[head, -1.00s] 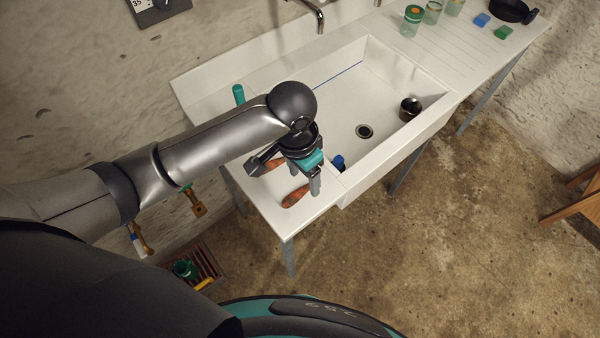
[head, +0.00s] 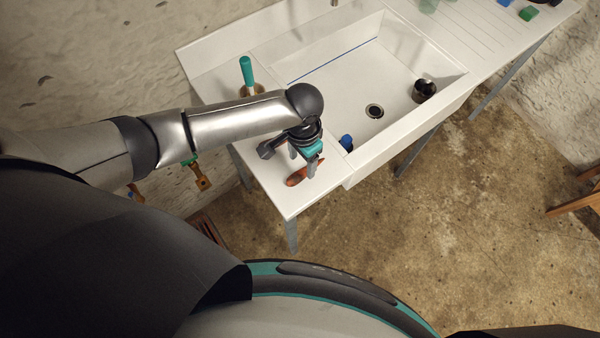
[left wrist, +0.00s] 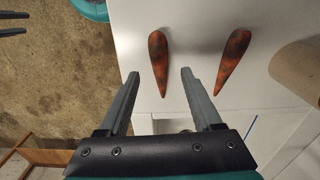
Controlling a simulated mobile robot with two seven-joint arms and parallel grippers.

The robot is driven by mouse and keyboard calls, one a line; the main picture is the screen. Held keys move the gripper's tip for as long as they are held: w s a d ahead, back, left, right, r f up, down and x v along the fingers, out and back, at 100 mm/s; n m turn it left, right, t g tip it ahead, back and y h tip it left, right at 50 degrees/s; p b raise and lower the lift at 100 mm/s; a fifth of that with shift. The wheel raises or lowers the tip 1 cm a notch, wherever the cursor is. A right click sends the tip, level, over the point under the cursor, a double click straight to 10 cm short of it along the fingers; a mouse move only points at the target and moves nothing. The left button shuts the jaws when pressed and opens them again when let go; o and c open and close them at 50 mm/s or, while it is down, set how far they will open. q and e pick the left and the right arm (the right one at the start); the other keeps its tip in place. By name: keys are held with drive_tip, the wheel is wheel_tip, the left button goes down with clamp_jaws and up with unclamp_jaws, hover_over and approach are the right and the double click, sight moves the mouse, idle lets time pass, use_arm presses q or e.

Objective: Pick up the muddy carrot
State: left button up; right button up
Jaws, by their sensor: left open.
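Two orange-brown carrots with dark, dirty patches lie on the white counter left of the sink. In the left wrist view one carrot (left wrist: 158,55) is at the middle and the other carrot (left wrist: 234,55) is to its right; both look smudged. In the head view one carrot (head: 296,179) shows just below my left gripper (head: 302,163); the other is hidden by the arm. My left gripper is open and empty above the counter. In the wrist view its fingertips (left wrist: 160,74) lie either side of the middle carrot's narrow end. My right gripper is not in view.
The white sink basin (head: 330,88) is right of the gripper, with a blue object (head: 346,142) and a dark metal cup (head: 424,90) inside. A teal-handled tool (head: 247,72) stands upright at the counter's back. A green block (head: 528,13) lies on the far drainboard.

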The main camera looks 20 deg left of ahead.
sight(300, 173)
use_arm(q)
drive_tip(key=f, duration=0.4)
drive_tip(key=shift+s+a+f, duration=0.15)
drive_tip(key=shift+s+f, duration=0.15)
drive_tip(key=shift+f, duration=0.1)
drive_tip(key=shift+c, duration=0.2)
drive_tip(key=c, duration=1)
drive_tip(key=shift+r, duration=0.15)
